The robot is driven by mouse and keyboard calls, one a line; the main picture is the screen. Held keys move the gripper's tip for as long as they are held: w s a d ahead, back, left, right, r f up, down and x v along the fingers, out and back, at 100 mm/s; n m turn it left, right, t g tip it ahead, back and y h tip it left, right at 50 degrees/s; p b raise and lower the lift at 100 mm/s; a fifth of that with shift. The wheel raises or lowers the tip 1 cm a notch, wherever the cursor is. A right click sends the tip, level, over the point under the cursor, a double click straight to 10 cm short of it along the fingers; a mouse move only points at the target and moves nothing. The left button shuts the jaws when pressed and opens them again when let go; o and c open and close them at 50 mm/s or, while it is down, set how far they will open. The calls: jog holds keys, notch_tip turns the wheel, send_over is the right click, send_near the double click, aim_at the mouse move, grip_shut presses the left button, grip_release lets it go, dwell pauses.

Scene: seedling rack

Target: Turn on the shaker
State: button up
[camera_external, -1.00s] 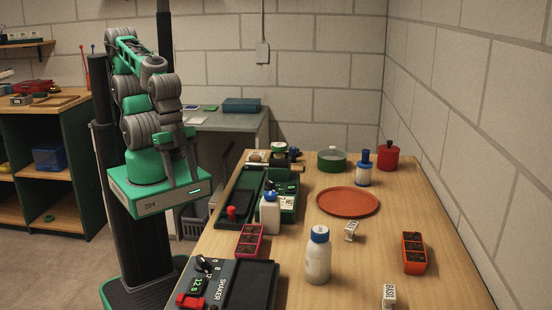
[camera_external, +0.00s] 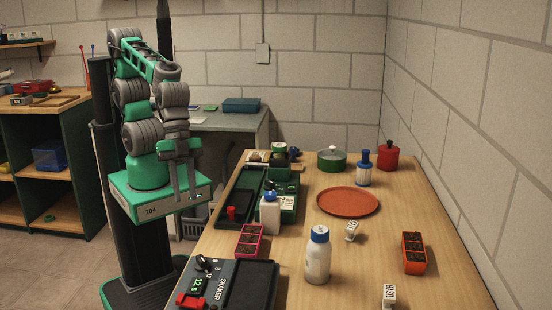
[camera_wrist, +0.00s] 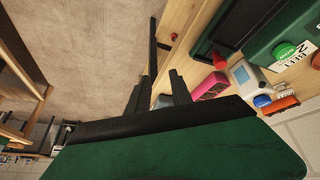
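The shaker (camera_external: 248,284) sits at the near left corner of the table in the external view. It has a dark platform, a grey panel lettered SHAKER, a black knob, a lit green display reading about 12 s and a red switch (camera_external: 189,302). Whether the switch is on or off is too small to tell. My gripper (camera_external: 185,200) hangs fingers down beyond and left of the shaker, off the table's left edge, touching nothing. Its fingers stand apart and empty. In the wrist view my gripper (camera_wrist: 165,45) also shows; I cannot make out the shaker for certain there.
A green belt unit (camera_external: 288,203) with a red knob stands along the left edge. A terracotta saucer (camera_external: 348,201) and an orange tray (camera_external: 414,254) lie farther right.

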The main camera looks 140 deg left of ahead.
aim_at(186, 294)
jog(key=w+d+m+t+h+b, duration=0.1)
jog(key=w+d+h, duration=0.1)
jog(key=w, duration=0.3)
jog(key=w+d+m+t+h+b, duration=0.1)
jog(key=w+d+b, duration=0.1)
jog(key=w, duration=0.3)
jog(key=w+d+m+t+h+b, duration=0.1)
jog(key=w+d+m+h, duration=0.1)
jog(key=w, duration=0.4)
jog(key=shift+d+f+h, duration=0.15)
jog(key=shift+h, duration=0.15)
jog(key=c, duration=0.5)
jog(key=w+r+h, duration=0.1)
jog(key=w+t+h+b, duration=0.1)
jog(key=w, duration=0.1)
jog(key=w+r+m+t+h+b, duration=0.1)
jog(key=w, duration=0.1)
jog(key=shift+w+d+r+h, duration=0.1)
jog(key=shift+d+r+h, duration=0.2)
jog(key=shift+r, duration=0.05)
grip_shut()
jog(key=shift+w+r, duration=0.1)
jog(key=shift+r, duration=0.25)
jog(key=shift+d, duration=0.15)
